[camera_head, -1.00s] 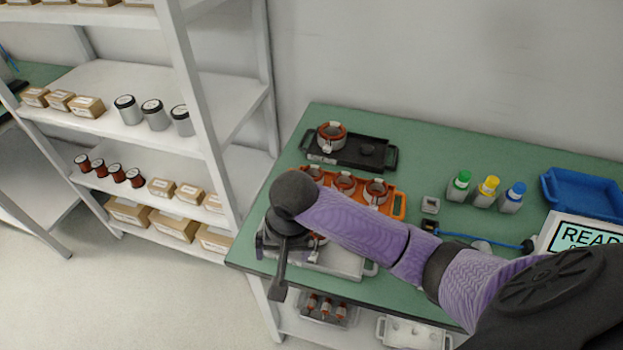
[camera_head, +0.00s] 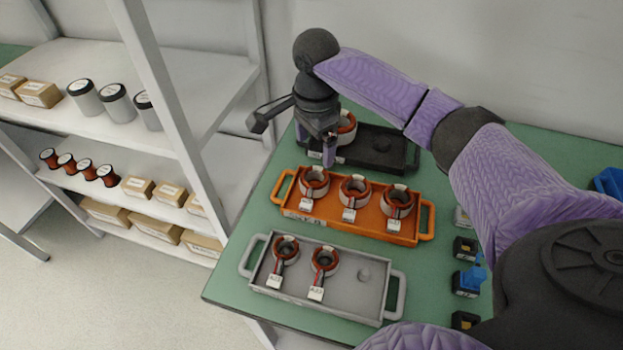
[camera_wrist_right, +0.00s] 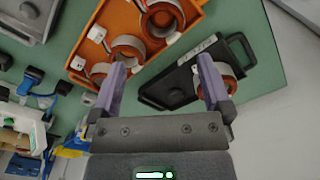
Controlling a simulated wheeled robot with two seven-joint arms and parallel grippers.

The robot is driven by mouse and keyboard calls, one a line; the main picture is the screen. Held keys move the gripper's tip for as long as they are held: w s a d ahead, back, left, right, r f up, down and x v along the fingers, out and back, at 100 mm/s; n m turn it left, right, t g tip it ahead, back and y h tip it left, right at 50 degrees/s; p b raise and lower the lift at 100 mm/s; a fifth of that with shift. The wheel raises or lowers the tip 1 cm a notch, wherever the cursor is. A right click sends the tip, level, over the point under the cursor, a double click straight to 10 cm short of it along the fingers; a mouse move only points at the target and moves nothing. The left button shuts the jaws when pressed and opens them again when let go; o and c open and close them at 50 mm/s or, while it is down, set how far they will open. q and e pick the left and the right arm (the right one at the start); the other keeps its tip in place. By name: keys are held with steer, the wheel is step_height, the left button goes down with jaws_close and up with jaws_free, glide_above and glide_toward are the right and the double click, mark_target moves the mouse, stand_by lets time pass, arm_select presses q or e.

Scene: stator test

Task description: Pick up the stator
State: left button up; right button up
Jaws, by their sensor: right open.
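A copper-wound stator (camera_head: 347,124) sits at the left end of the black tray (camera_head: 380,150), partly hidden by my right gripper. It also shows in the right wrist view (camera_wrist_right: 228,72), partly behind one finger. My right gripper (camera_head: 329,150) is open and empty, pointing down by this stator at the left of the black tray. The orange tray (camera_head: 427,212) holds three stators (camera_head: 314,182), (camera_head: 354,190), (camera_head: 398,202). The grey tray (camera_head: 345,308) holds two stators (camera_head: 286,249), (camera_head: 325,260), each with a white tag. My left gripper is out of view.
The trays stand in rows on a green table (camera_head: 240,265). Small black and blue parts (camera_head: 467,280) lie right of the trays. A white shelf unit (camera_head: 165,100) with boxes and spools stands close on the left. My right arm hides much of the table's right side.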

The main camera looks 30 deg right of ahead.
mark_target(313, 181)
step_height(313, 181, down, 11)
steer(key=b, duration=0.5)
steer(key=shift+w+b, duration=0.1)
steer(key=shift+b, duration=0.3)
steer(key=shift+f, duration=0.2)
steer(key=shift+r, duration=0.15)
steer(key=shift+c, duration=1.5)
steer(key=c, duration=1)
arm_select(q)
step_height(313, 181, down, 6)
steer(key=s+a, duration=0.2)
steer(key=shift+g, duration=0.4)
